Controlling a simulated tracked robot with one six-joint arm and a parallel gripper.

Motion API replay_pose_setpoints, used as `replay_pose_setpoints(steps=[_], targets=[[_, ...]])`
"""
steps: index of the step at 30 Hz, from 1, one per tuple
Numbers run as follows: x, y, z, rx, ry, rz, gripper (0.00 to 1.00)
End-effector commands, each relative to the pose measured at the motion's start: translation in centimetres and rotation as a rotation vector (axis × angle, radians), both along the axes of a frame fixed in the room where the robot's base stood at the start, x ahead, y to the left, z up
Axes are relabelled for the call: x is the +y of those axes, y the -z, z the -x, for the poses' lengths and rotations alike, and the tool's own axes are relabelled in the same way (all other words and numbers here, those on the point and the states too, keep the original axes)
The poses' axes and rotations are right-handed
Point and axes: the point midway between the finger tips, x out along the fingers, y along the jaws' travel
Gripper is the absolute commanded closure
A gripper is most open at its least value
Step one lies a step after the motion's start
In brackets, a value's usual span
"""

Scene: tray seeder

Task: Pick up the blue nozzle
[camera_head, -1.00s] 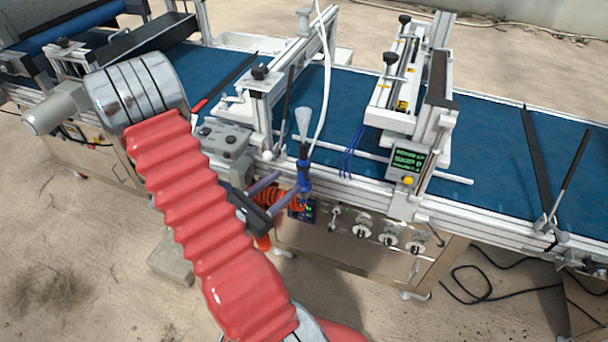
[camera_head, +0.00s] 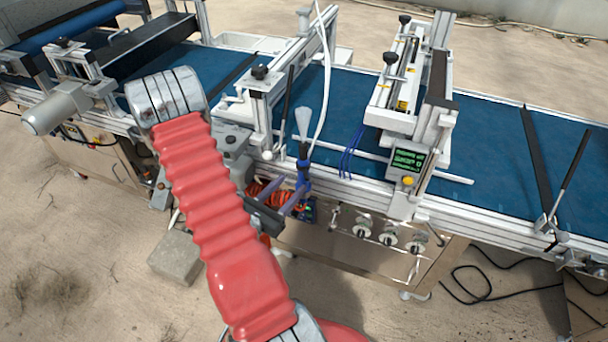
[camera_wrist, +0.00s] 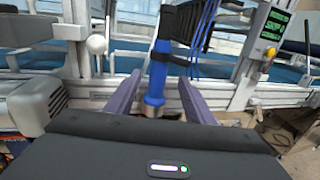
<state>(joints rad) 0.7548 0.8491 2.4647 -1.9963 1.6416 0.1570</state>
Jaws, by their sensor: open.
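The blue nozzle (camera_head: 303,170) stands upright at the front edge of the conveyor machine, with a dark band and a pale tip above its blue body. In the wrist view the blue nozzle (camera_wrist: 158,74) hangs between the two purple fingers, with a metallic lower end. My gripper (camera_head: 290,202) is open, with its fingers reaching towards the nozzle's lower body. In the wrist view my gripper (camera_wrist: 155,98) has one finger on each side of the nozzle, with gaps visible. Whether either finger touches it I cannot tell.
Orange coiled hose (camera_head: 270,195) lies behind the fingers. A control panel with knobs (camera_head: 362,228) is to the right. A white ball knob (camera_wrist: 96,44) and a grey block (camera_wrist: 38,98) stand left of the nozzle. A green-lettered display (camera_head: 408,161) is at the right.

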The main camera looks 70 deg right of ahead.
Motion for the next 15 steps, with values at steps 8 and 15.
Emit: replay_pose_setpoints(steps=[8,15], targets=[[-2.9,0.0,1.1,-0.001,0.003,0.0,0.52],[-5.4,0.0,1.9,-0.001,0.004,0.0,0.52]])
